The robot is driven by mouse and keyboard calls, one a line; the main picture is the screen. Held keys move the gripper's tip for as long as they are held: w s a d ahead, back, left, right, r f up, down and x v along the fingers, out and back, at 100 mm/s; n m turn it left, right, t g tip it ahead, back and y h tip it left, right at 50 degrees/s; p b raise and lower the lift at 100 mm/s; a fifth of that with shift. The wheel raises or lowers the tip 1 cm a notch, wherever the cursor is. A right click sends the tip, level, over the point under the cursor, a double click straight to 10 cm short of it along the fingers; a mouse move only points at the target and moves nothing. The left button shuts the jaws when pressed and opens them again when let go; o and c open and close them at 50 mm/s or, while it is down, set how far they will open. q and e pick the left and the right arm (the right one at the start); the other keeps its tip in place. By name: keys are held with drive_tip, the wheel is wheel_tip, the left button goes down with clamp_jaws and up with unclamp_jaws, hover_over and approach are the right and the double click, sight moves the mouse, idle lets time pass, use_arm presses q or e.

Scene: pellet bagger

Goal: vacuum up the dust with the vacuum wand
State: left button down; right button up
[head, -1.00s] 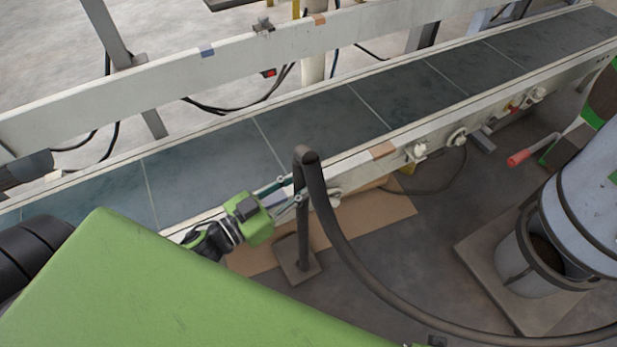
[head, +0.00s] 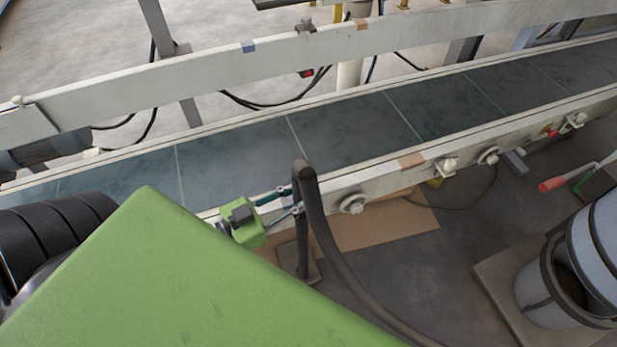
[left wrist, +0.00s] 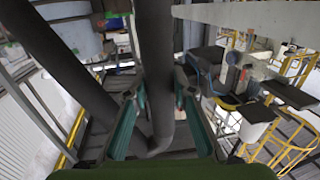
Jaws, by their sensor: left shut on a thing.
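The vacuum wand (head: 302,230) is a dark upright pipe that bends over at its top into a thick dark hose (head: 345,275). My left gripper (head: 296,202) is shut on the wand just below the bend, beside the conveyor's near side. In the left wrist view the wand (left wrist: 154,70) runs between the two green fingers (left wrist: 155,100), and the hose (left wrist: 65,62) slants past on the left. The wand's lower end is partly hidden by my green body. I cannot make out a distinct patch of dust. My right gripper is not in view.
A conveyor with a dark belt (head: 345,125) and pale side rails runs across the picture. Brown cardboard (head: 385,222) lies on the floor under its near edge. Grey floor lies between.

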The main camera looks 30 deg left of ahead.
use_arm(q)
drive_tip(key=shift+a+p+v, duration=0.3)
drive_tip(key=shift+v, duration=1.15)
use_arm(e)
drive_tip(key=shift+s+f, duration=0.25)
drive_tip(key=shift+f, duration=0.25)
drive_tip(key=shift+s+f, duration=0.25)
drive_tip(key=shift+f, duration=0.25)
use_arm(q)
drive_tip(key=shift+w+r, duration=0.15)
drive_tip(key=shift+d, duration=0.1)
